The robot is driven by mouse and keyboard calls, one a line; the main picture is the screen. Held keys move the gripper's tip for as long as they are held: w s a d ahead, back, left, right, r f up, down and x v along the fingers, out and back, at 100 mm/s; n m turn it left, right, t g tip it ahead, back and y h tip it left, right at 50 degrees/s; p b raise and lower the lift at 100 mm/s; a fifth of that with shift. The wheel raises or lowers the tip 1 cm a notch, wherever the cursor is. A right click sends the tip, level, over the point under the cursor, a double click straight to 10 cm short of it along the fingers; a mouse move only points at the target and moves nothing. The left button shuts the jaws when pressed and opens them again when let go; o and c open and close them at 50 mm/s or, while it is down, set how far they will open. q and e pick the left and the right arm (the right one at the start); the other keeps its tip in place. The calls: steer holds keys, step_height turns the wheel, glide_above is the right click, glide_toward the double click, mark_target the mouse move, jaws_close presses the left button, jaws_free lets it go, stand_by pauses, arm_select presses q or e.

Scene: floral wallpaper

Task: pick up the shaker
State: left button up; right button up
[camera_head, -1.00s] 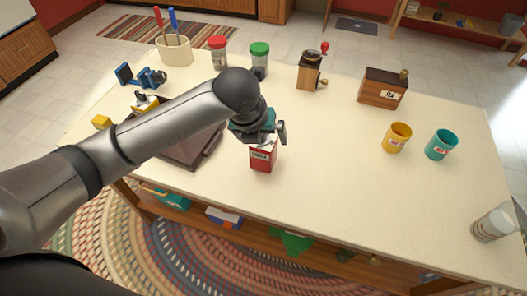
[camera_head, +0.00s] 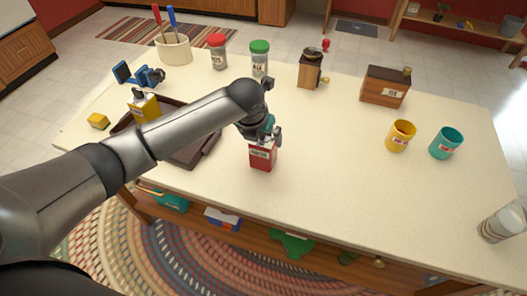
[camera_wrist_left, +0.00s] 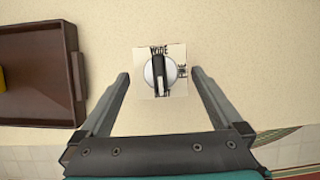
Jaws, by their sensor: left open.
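Two lidded jars that look like shakers stand at the back of the table: one with a red lid (camera_head: 218,58), one with a green lid (camera_head: 260,60). I cannot tell which thing the task calls the shaker. My left gripper (camera_head: 263,134) is open and points down over a red box (camera_head: 262,158) with a pale label. In the left wrist view, the box's pale square top (camera_wrist_left: 176,85) with a round dial lies between the open fingers (camera_wrist_left: 161,76), with a gap on both sides. My right gripper is not in view.
A brown tray (camera_head: 200,158) lies left of the red box, partly under my arm. A wooden grinder (camera_head: 310,72) and wooden box (camera_head: 385,88) stand behind. Yellow (camera_head: 400,136) and teal (camera_head: 445,143) cups and a glass (camera_head: 502,223) stand right. The table's middle right is clear.

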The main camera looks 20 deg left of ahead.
arm_select(q)
steer(key=b+x, duration=0.1)
steer(key=x, duration=0.2)
steer(key=shift+d+f, duration=0.1)
steer(key=shift+f, duration=0.3)
steer(key=shift+w+f+b, duration=0.3)
steer(key=shift+f+b, duration=0.05)
steer(key=shift+f, duration=0.25)
steer(key=c, duration=1.2)
steer(key=shift+c, duration=0.5)
steer(key=shift+r, duration=0.15)
